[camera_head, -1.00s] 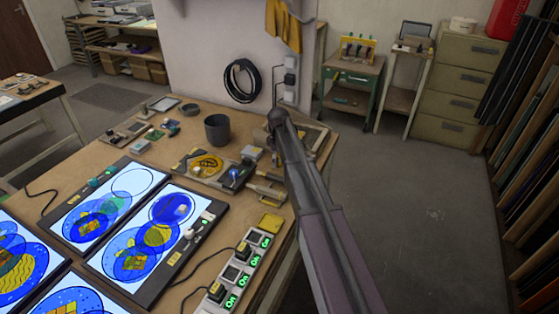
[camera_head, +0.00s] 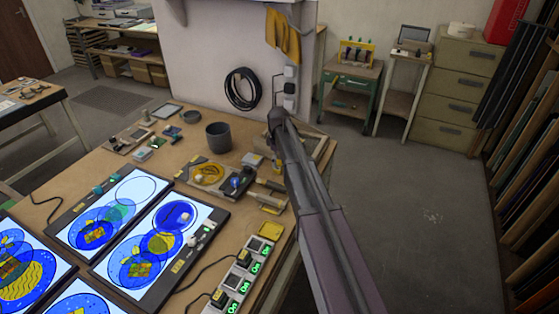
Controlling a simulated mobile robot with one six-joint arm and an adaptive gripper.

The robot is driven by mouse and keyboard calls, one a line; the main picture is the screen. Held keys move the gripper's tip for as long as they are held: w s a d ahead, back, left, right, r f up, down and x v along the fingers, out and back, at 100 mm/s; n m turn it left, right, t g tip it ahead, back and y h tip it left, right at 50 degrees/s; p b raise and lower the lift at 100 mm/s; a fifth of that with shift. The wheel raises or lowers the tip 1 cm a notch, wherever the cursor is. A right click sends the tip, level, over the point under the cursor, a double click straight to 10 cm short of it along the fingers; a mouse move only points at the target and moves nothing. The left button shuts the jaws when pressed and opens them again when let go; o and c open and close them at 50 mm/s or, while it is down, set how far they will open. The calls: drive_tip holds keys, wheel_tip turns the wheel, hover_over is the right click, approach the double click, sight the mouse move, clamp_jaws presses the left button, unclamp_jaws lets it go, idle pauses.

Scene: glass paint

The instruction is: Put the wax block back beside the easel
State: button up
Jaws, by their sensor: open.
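My arm reaches in from the lower right, and its dark wrist end is above the right back edge of the bench. My gripper (camera_head: 277,159) is open and mostly hidden behind the arm. I cannot make out its fingertips clearly or see anything held. A small pale piece (camera_head: 187,217) lies on the blue disc of the right light panel (camera_head: 163,283). I cannot tell which piece is the wax block, and no easel is clearly recognisable.
A dark grey pot (camera_head: 218,136) stands at the back of the bench (camera_head: 110,167). Small tools crowd the area between it and my arm. A switch strip (camera_head: 241,278) with cables lies along the front right. Open floor is on the right, before the cabinet (camera_head: 455,95).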

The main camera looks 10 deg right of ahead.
sight(279, 162)
drive_tip(key=shift+r+p, duration=3.8)
drive_tip(key=shift+r, duration=0.35)
drive_tip(key=shift+s, duration=0.1)
drive_tip(key=s+m, duration=1)
drive_tip(key=s, duration=1.8)
drive_tip(key=shift+s+d+m, duration=0.25)
drive_tip(key=shift+s+m, duration=0.15)
